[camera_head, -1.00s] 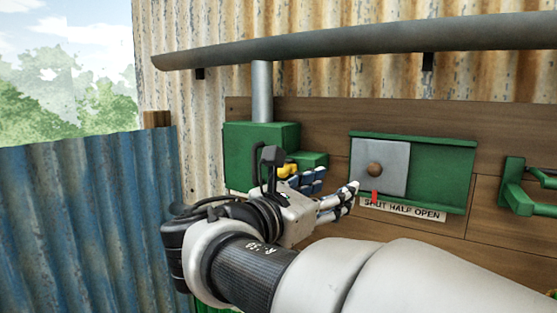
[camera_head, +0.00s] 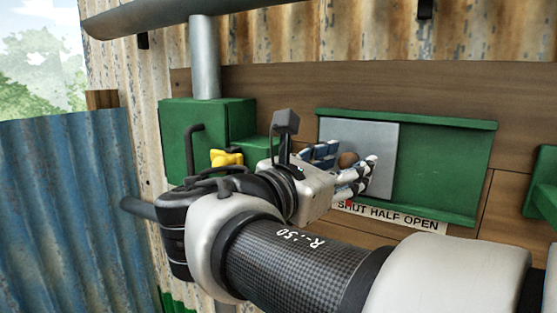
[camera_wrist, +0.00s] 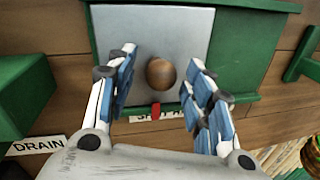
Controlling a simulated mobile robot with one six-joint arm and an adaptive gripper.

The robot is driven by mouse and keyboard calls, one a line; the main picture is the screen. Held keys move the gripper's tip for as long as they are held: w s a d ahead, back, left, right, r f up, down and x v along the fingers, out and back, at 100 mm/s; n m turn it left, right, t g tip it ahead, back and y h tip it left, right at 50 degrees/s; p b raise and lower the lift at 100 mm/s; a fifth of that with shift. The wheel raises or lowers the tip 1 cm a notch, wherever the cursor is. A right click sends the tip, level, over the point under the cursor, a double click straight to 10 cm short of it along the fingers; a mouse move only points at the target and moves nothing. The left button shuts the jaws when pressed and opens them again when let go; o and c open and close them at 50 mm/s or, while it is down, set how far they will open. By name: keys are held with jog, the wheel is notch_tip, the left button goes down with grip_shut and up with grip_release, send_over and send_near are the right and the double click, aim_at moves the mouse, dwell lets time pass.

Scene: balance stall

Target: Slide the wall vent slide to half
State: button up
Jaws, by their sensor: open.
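The vent slide is a grey metal plate (camera_head: 385,135) with a round brown wooden knob (camera_head: 347,160). It sits at the left end of a green frame (camera_head: 440,165) on the plank wall. Below it a label (camera_head: 400,218) reads SHUT HALF OPEN, and a red pointer (camera_wrist: 156,110) on the plate is over its left, SHUT end. My gripper (camera_head: 345,165) is open, with its fingers at the knob. In the wrist view the knob (camera_wrist: 161,72) shows between and just beyond the two spread fingers, with gaps on both sides.
A green box (camera_head: 205,130) with a yellow handle (camera_head: 227,158) and a grey pipe stands left of the vent. A DRAIN label (camera_wrist: 38,146) shows in the wrist view. A green bracket (camera_head: 546,185) is at the right. A grey rail runs above.

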jog(key=shift+s, duration=0.1)
jog(key=shift+c, duration=0.4)
grip_shut()
dwell(0.4)
